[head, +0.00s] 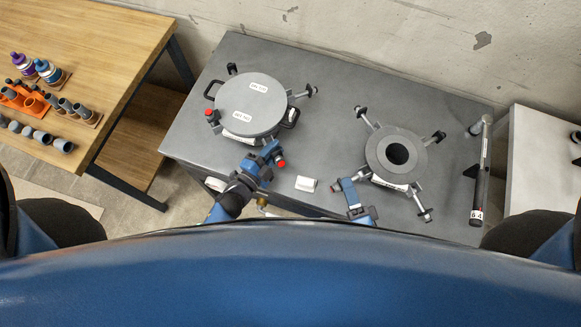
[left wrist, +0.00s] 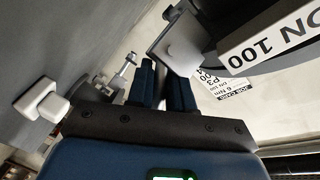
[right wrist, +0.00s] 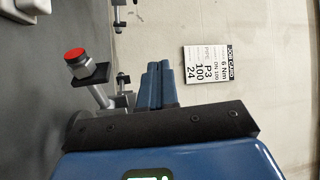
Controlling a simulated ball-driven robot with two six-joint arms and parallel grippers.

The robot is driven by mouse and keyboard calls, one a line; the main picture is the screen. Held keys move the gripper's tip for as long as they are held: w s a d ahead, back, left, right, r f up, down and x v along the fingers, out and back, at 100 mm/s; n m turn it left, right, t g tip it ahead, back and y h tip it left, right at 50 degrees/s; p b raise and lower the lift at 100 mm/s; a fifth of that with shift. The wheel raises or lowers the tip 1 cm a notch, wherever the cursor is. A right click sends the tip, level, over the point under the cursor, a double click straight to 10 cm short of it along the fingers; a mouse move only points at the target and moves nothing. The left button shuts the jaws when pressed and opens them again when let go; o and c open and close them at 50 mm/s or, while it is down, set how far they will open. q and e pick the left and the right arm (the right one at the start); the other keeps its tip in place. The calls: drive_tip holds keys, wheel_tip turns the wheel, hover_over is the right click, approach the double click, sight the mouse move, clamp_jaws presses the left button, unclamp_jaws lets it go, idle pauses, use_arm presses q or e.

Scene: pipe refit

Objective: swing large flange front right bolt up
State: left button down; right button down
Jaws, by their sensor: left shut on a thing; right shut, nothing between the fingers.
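The large flange (head: 250,104) is a round grey disc with two black handles, at the left of the grey bench in the head view. Its front right bolt (head: 281,163) shows as a red cap beside my left gripper (head: 270,150). My left gripper is shut on this bolt; the grip itself is mostly hidden. In the left wrist view the fingers (left wrist: 164,68) stand close together below a metal lug with a pale end. My right gripper (head: 347,184) is shut and empty, left of the small flange (head: 379,150). A red-capped bolt (right wrist: 76,58) stands beside its fingers (right wrist: 158,68).
A white block (head: 306,184) lies between the flanges on the bench (head: 300,60). Small-flange bolts stick out around it. A black bar (head: 481,175) lies at the right. A wooden table (head: 105,30) with fittings stands left. A job card (right wrist: 206,67) shows in the right wrist view.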

use_arm(q)
drive_tip(key=shift+w+r, duration=0.1)
use_arm(e)
drive_tip(key=s+a+f+m+g+y, duration=0.3)
drive_tip(key=a+f+m+y, duration=0.4)
drive_tip(key=f+m, duration=0.45)
drive_tip(key=shift+m, duration=0.75)
drive_tip(key=x, duration=0.6)
drive_tip(key=r+x, duration=0.1)
drive_tip(key=x, duration=0.2)
drive_tip(key=shift+a, duration=0.1)
drive_tip(key=shift+w+a+r, duration=0.25)
drive_tip(key=shift+a+r, duration=0.15)
drive_tip(key=shift+r, duration=0.1)
drive_tip(key=shift+w+a+r, duration=0.2)
drive_tip(key=shift+a+r, duration=0.2)
drive_tip(key=shift+r, duration=0.15)
drive_tip(key=shift+w+a+r, duration=0.25)
drive_tip(key=shift+a+r, duration=0.1)
drive_tip(key=shift+r, duration=0.35)
